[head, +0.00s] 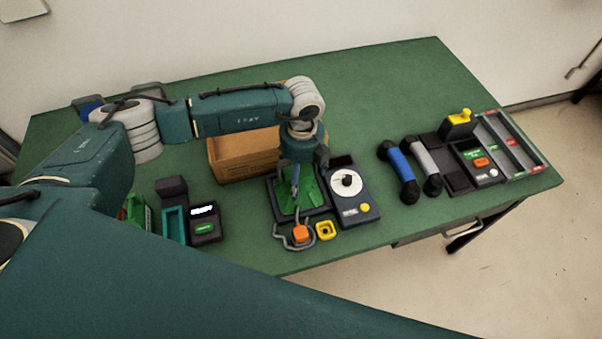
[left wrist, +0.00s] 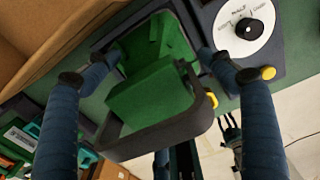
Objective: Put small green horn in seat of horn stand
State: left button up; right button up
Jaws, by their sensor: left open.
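My left gripper (head: 304,172) points down over a dark stand-like frame (head: 322,207) with a green part (head: 291,199) in it. In the left wrist view, a green block (left wrist: 150,103), apparently the small green horn, lies between the spread fingers of the gripper (left wrist: 158,58). The fingers stand on both sides of it with gaps. The dark frame (left wrist: 180,125) shows around and below the block. I cannot tell whether the block rests in a seat or stands above it. The gripper hides part of the frame in the head view.
A dial unit (head: 355,205) stands right of the frame. A cardboard box (head: 230,155) is behind it. The back of the green table (head: 390,90) is clear.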

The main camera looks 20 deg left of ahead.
pick_arm(q)
jog(key=shift+r, duration=0.1)
notch_tip(320, 180, up, 11)
jog(key=b, duration=0.4)
jog(key=shift+r+b, duration=0.3)
jog(key=shift+r, duration=0.15)
dwell(0.6)
